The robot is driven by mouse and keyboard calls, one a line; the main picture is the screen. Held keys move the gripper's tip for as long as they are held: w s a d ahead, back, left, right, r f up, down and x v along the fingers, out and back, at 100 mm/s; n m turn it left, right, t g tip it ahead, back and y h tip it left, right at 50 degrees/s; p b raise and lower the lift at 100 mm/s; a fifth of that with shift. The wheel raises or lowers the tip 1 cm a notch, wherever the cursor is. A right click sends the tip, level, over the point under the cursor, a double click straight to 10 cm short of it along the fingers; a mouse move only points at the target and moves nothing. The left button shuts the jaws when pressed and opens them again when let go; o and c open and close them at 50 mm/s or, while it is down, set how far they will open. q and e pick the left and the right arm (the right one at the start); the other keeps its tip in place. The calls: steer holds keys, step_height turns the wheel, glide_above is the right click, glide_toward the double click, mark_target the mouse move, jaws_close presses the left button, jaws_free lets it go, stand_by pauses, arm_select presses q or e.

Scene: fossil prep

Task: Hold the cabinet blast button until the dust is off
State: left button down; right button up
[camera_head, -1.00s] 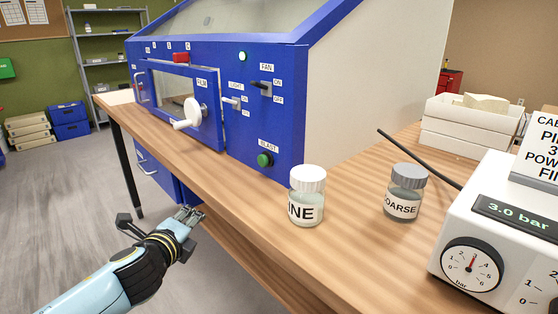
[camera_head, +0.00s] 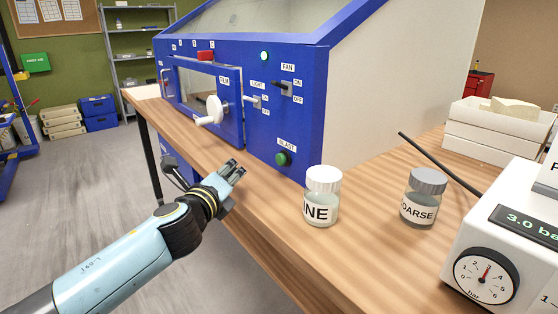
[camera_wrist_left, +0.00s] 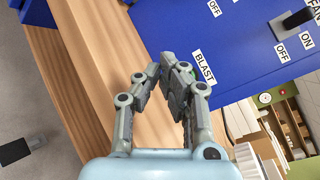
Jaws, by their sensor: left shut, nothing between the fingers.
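The blue blast cabinet (camera_head: 262,125) stands on the wooden bench. Its green BLAST button (camera_head: 282,159) is low on the front panel, with the BLAST label (camera_head: 287,145) just above. My left gripper (camera_head: 238,168) is shut and empty, in front of the cabinet over the bench's front edge, left of the button and apart from it. In the left wrist view the closed fingertips (camera_wrist_left: 168,64) point toward the BLAST label (camera_wrist_left: 204,67); they hide most of the button there. The window (camera_head: 200,93) is too small to tell dust. My right gripper is not in view.
A FINE jar (camera_head: 322,205) stands on the bench right of the button, near the front edge. A COARSE jar (camera_head: 421,204) and a white pressure unit (camera_head: 500,240) reading 3.0 bar are farther right. FAN and LIGHT switches sit above the button.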

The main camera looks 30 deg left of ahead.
arm_select(q)
steer(key=shift+w+d, duration=0.5)
steer(key=shift+w, duration=0.7)
steer(key=shift+w+d, duration=0.55)
steer(key=shift+w, duration=0.7)
steer(key=shift+w+d, duration=0.5)
steer(key=shift+w, duration=0.7)
steer(key=shift+w+d, duration=0.15)
steer(key=shift+w, duration=0.25)
steer(key=shift+w+d+b, duration=0.15)
steer(key=shift+w+b, duration=0.2)
steer(key=shift+w, duration=0.1)
stand_by(1.3)
stand_by(0.6)
steer(key=shift+s+a, duration=0.3)
steer(key=shift+s, duration=0.55)
steer(key=shift+s+a+p, duration=0.15)
steer(key=shift+s+a, duration=0.2)
steer(key=shift+s, duration=0.4)
steer(key=shift+s+a+p, duration=0.1)
steer(key=shift+s+a, duration=0.2)
steer(key=shift+s, duration=0.5)
steer(key=shift+s+a+p, duration=0.15)
steer(key=shift+s+a, duration=0.2)
steer(key=shift+s, duration=0.4)
